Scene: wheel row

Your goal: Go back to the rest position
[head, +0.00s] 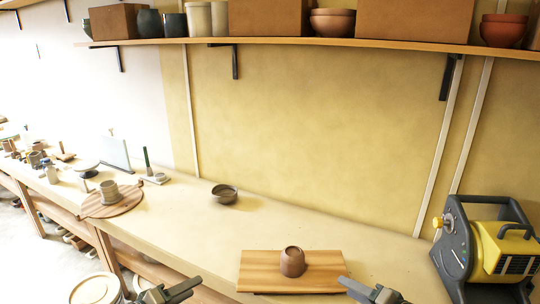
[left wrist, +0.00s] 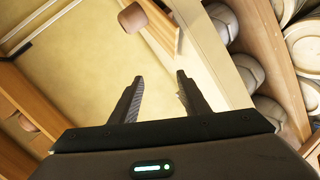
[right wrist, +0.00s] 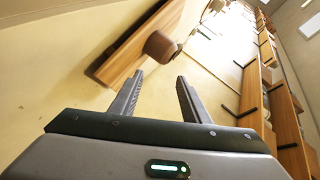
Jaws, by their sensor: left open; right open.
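My left gripper (head: 172,292) is at the bottom of the head view, low and left of the wooden board. In the left wrist view its two fingers (left wrist: 155,95) are apart with nothing between them. My right gripper (head: 368,290) is at the bottom of the head view, just right of the board's near edge. In the right wrist view its fingers (right wrist: 155,95) are apart and empty. A brown cup (head: 292,262) sits on the wooden board (head: 255,268), apart from both grippers. The cup also shows in the left wrist view (left wrist: 132,17) and the right wrist view (right wrist: 160,46).
A dark bowl (head: 225,194) stands on the bench (head: 190,220) behind the board. A round wooden board (head: 125,204) with a ringed pot (head: 109,190) is further left. A yellow and grey machine (head: 485,250) stands at the right. A shelf (head: 290,40) with pots and boxes runs above.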

